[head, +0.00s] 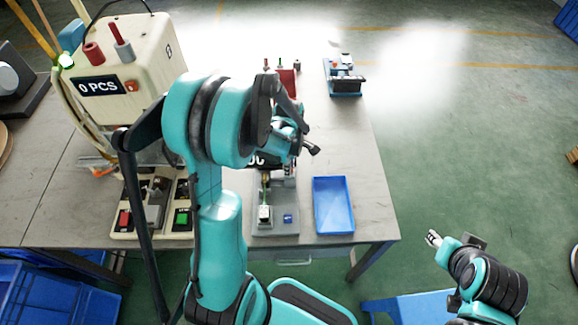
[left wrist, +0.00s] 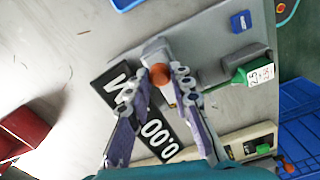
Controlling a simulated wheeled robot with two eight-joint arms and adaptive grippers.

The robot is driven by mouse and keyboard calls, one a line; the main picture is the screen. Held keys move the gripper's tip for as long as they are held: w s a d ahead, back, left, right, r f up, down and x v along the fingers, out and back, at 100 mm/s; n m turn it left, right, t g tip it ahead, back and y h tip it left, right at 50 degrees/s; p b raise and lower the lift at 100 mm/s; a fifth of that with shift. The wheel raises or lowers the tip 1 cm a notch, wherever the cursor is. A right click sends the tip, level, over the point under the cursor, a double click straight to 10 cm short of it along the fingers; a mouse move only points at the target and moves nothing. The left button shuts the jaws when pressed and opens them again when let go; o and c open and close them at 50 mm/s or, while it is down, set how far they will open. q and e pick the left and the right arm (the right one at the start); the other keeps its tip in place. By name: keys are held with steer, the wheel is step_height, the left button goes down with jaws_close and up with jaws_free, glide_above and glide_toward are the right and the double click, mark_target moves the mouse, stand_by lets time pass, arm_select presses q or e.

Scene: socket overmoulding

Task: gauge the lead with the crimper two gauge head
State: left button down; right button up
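The gauge is a grey unit with a black display (left wrist: 168,141) reading 0.00, seen in the left wrist view. In the head view my left arm hides most of it; its grey base (head: 290,226) shows below. My left gripper (left wrist: 164,74) is over it, fingertips close on either side of a round orange piece (left wrist: 159,75); I cannot tell whether they touch it. I cannot identify the lead with certainty. My right gripper (head: 433,239) is off the table's right side, its opening unclear.
A cream machine (head: 135,50) reading 0 PCS stands at the left. A control panel with red and green buttons (head: 182,218) is left of the gauge base, a blue tray (head: 334,204) right of it. A red block (head: 287,82) and another device (head: 345,85) stand behind.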

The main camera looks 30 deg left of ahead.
mark_target(275, 174)
arm_select(q)
steer(key=shift+s+a, duration=0.4)
steer(key=shift+a, duration=0.25)
steer(key=shift+s+a, duration=0.4)
steer(key=shift+a, duration=0.3)
steer(key=shift+s+a, duration=0.4)
steer(key=shift+a, duration=0.25)
steer(key=shift+d, duration=0.1)
steer(key=c, duration=1.6)
jaws_free()
steer(key=shift+o, duration=1.3)
steer(key=shift+a, duration=0.2)
steer(key=shift+d, duration=0.1)
